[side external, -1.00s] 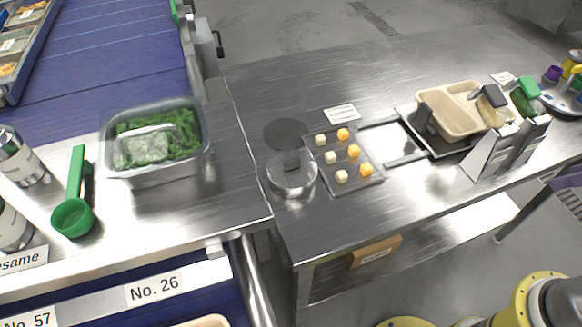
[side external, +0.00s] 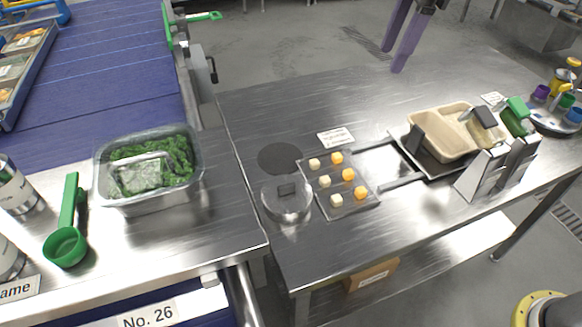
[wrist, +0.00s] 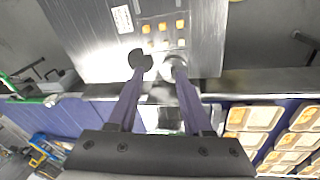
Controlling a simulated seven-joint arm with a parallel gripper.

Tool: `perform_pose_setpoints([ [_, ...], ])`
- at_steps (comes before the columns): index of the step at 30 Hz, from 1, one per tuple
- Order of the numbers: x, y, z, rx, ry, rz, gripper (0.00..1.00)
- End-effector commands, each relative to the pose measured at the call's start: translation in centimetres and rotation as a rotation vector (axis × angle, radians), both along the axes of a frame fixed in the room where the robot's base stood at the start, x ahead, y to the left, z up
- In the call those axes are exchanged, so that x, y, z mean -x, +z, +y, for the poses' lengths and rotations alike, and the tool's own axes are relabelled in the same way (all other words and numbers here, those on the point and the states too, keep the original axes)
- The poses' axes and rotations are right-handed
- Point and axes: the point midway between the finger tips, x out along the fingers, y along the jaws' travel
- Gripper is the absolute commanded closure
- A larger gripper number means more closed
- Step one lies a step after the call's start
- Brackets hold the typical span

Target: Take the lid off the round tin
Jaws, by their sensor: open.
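The round tin (side external: 287,208) is a shiny metal cylinder at the left end of the right-hand metal table. Its lid (side external: 270,190) is on it, with a dark block-like knob (side external: 287,190) on top. My gripper (side external: 393,60) shows at the top of the side view, with two purple fingers pointing down. It is open, empty and well apart from the tin. In the wrist view my gripper (wrist: 158,70) has its fingers spread, and the tin (wrist: 177,63) shows partly behind the right fingertip, which hides some of it.
A dark round disc (side external: 280,158) lies just behind the tin. A tray (side external: 330,208) of white and orange cubes sits close to its right. A beige divided container (side external: 440,147) stands farther right. A tub of greens (side external: 150,200) is on the left counter. The table's back is clear.

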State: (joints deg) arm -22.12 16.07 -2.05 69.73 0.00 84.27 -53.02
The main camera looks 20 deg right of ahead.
Motion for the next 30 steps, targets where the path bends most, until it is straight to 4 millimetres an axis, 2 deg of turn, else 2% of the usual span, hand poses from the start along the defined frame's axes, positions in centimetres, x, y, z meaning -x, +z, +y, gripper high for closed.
perform_pose_setpoints([
  [1,-1.3,-1.5,2.2,0.013,0.046,0.024,0.5],
  [6,-3.7,-6.5,8.6,0.048,0.159,0.087,0.5],
  [9,-4.1,-9.6,11.5,0.066,0.202,0.12,0.5],
  [12,-3.7,-12.3,13.4,0.088,0.233,0.157,0.5],
  [17,-3.0,-14.4,14.7,0.105,0.26,0.185,0.5],
  [30,-3.0,-21.5,14.7,0.105,0.259,0.184,0.5],
])
